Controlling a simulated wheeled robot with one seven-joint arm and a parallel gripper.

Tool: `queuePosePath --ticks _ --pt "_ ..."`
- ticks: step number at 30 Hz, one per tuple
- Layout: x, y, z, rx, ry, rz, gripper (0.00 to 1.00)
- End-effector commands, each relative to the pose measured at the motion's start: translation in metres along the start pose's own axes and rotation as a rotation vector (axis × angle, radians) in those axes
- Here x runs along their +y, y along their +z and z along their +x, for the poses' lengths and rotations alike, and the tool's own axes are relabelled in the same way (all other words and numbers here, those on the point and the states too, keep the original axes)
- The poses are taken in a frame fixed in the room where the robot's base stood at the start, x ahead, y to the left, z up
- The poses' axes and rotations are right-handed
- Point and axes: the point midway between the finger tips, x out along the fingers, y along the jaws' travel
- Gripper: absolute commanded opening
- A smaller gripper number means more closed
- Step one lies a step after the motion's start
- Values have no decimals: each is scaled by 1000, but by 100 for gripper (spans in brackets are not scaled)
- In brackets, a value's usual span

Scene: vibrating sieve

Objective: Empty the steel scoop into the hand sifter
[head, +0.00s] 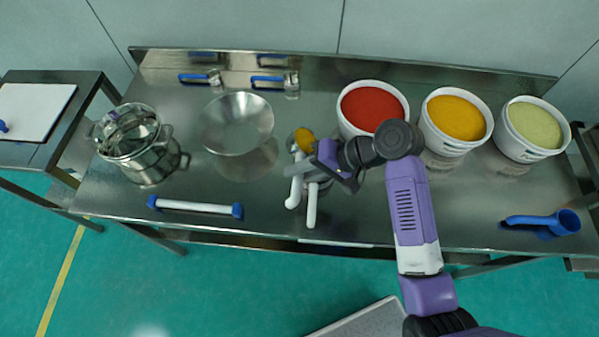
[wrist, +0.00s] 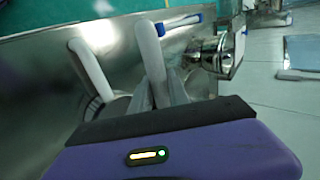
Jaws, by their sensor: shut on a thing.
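My gripper (head: 318,174) is over the middle of the steel table, pointing left and down. It is shut on the steel scoop, whose small round bowl holds orange-yellow powder (head: 304,138). Two white handles, a left one (head: 294,190) and a right one (head: 311,205), show side by side below the gripper. In the wrist view they also show as a left handle (wrist: 85,62) and a right handle (wrist: 150,62) beyond the fingers. The hand sifter seems to be under the gripper, largely hidden.
A steel bowl (head: 237,123) and a steel pot assembly (head: 148,158) stand to the left. White tubs of red (head: 372,108), yellow (head: 455,118) and pale green powder (head: 533,128) stand right. A blue-ended white bar (head: 195,207) and a blue scoop (head: 543,221) lie near the front.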

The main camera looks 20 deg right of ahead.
Motion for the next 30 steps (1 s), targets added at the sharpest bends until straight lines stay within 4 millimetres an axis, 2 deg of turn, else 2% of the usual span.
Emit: queuePosePath --ticks 1,30 --pt "5 0 3 1 -14 1 0" --pt "14 0 4 1 -307 -2 0"
